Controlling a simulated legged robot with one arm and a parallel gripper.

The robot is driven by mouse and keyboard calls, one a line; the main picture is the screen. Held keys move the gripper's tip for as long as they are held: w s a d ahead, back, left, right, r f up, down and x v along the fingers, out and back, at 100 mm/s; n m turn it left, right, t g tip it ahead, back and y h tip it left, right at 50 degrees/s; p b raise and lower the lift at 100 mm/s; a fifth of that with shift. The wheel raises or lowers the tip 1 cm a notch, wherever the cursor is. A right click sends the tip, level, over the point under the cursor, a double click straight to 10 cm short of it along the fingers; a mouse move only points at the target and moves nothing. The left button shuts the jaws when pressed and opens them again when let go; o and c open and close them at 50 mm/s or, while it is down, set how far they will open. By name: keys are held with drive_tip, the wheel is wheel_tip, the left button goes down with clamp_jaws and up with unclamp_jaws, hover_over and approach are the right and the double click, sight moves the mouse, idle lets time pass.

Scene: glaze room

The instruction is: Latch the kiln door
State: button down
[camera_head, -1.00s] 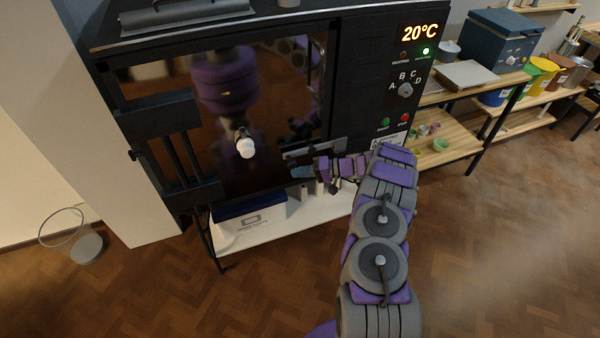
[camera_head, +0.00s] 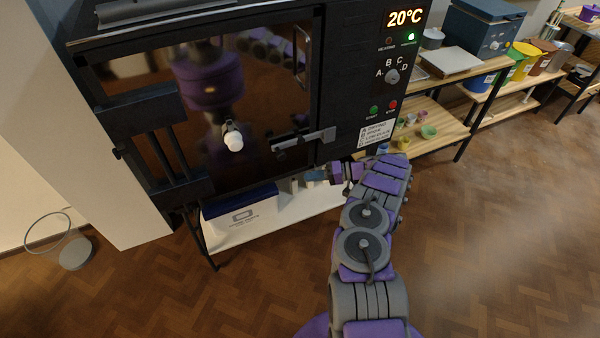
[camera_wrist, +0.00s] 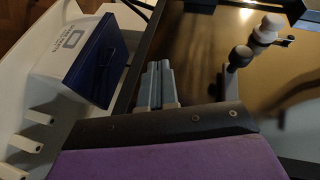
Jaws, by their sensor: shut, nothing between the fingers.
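The kiln door (camera_head: 205,158) is black with a large dark glass pane and looks closed against the frame. A white knob (camera_head: 233,141) sticks out from its middle and also shows in the wrist view (camera_wrist: 268,28). A grey latch bar (camera_head: 303,137) lies almost level across the door's right edge, reaching the kiln body. Whether it is engaged I cannot tell. My gripper (camera_head: 314,176) is just below the latch, apart from it in the picture. Its blue-grey fingers (camera_wrist: 160,84) are together and empty. A dark ball on a grey stem (camera_wrist: 240,57) is beside them.
A blue-lidded white box (camera_head: 240,208) stands on the white shelf under the kiln, also left in the wrist view (camera_wrist: 85,60). The control panel (camera_head: 390,75) reads 20°C. A wooden shelf (camera_head: 430,125) with small pots stands right. The floor in front is clear.

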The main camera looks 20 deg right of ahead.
drive_tip(key=shift+s+d+f, duration=0.2)
drive_tip(key=shift+s+d, duration=0.05)
drive_tip(key=shift+d, duration=0.15)
drive_tip(key=shift+s+d+f, duration=0.2)
drive_tip(key=shift+d, duration=0.2)
drive_tip(key=shift+a, duration=0.15)
drive_tip(key=shift+d, duration=0.4)
